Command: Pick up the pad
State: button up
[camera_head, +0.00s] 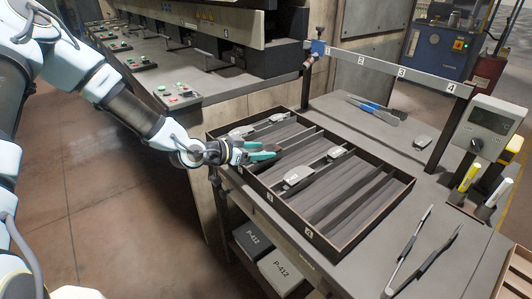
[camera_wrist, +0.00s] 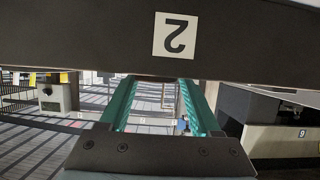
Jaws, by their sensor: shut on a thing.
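My gripper (camera_head: 274,155), with teal fingers, is over the left part of the tray. In the wrist view its fingers (camera_wrist: 160,82) stand apart, with a narrow dark brown edge between their tips. This edge seems to be the held pad, but most of it is hidden. Grey-topped pads lie in the tray: one at the upper left (camera_head: 240,131), one at the back (camera_head: 279,117), one right of the gripper (camera_head: 336,153) and one near the front (camera_head: 299,175). Another pad (camera_head: 422,141) lies on the table.
The dark tray (camera_head: 365,222) has ribbed slots. A dark band marked with an upside-down 2 (camera_wrist: 176,35) crosses the top of the wrist view. A numbered rail (camera_head: 385,67) rises behind the tray.

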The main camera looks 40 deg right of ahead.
grip_shut()
jog(key=shift+r, duration=0.1)
notch_tip(320, 180, up, 10)
jog(key=b, duration=0.1)
jog(key=shift+b, duration=0.4)
